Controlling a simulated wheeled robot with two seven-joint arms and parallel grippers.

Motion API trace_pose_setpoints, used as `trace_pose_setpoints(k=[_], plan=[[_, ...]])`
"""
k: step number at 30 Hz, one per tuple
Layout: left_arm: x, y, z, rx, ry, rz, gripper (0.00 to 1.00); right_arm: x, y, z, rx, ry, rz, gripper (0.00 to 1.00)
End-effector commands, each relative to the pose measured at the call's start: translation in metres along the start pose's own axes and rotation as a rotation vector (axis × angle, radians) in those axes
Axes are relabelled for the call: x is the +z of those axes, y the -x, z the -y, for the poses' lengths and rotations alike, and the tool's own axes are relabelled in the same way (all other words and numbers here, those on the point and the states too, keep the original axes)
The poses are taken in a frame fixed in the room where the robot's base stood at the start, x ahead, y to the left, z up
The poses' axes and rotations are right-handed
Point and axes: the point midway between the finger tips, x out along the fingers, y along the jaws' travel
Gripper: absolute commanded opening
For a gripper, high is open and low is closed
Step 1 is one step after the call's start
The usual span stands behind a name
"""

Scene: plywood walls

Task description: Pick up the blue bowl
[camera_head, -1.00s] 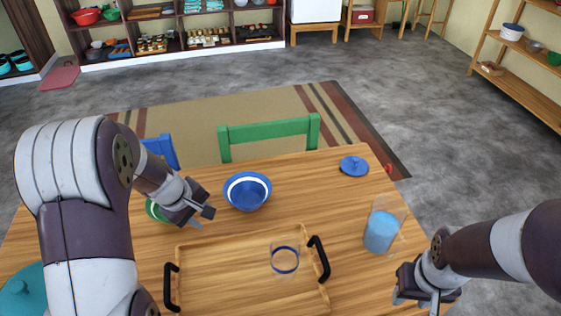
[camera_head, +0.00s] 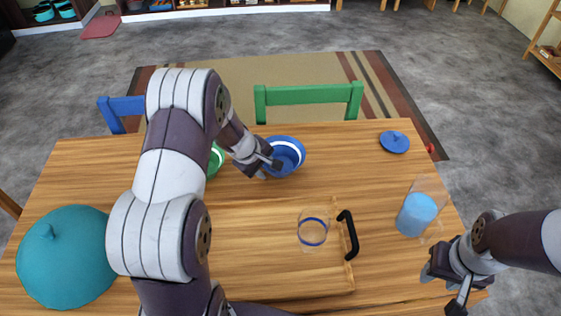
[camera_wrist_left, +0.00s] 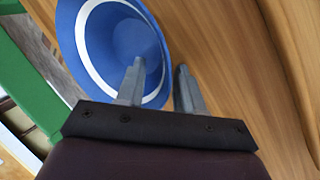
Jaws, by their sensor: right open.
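The blue bowl (camera_head: 287,150) with a white band inside stands on the wooden table behind the tray, and it fills the upper left of the left wrist view (camera_wrist_left: 112,40). My left gripper (camera_head: 270,169) is at the bowl's near left side. In the left wrist view its two fingers (camera_wrist_left: 161,80) are apart, one over the inside of the bowl and one outside, with the rim between them. I cannot tell whether either finger touches the bowl. My right gripper (camera_head: 456,287) is open and empty at the table's right edge.
A wooden tray (camera_head: 270,285) with a black handle (camera_head: 348,234) holds a clear blue-ringed glass (camera_head: 313,230). A green bowl (camera_head: 215,161) is partly hidden by my left arm. A blue lid (camera_head: 394,142), a blue-filled container (camera_head: 416,214) and a teal dome (camera_head: 65,257) stand around. Green chair (camera_head: 308,94) behind.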

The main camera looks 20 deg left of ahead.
Motion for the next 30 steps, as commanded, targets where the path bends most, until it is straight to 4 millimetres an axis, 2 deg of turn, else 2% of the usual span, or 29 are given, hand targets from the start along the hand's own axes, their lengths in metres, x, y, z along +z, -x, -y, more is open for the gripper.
trace_pose_setpoints(k=[5, 6, 9, 23, 26, 30], plan=[[0.000, 0.000, -0.001, 0.001, 0.000, -0.001, 0.37, 0.000, 0.000, 0.000, 0.000, 0.000, 0.000, 0.43], [0.000, 0.000, -0.001, 0.001, 0.000, -0.001, 0.30, 0.000, 0.000, 0.000, 0.000, 0.000, 0.000, 0.43], [0.000, 0.000, -0.001, 0.001, 0.000, -0.001, 0.00, 0.000, 0.000, 0.000, 0.000, 0.000, 0.000, 0.43], [0.000, 0.002, -0.001, 0.000, -0.001, 0.000, 0.00, 0.000, 0.001, 0.000, 0.000, 0.000, 0.000, 0.43], [0.000, 0.010, -0.005, 0.001, 0.000, -0.001, 0.00, -0.001, 0.005, 0.000, 0.000, 0.000, 0.000, 0.43], [0.000, 0.031, -0.016, 0.003, -0.002, -0.001, 0.00, -0.002, 0.014, 0.000, 0.000, 0.000, 0.000, 0.43]])
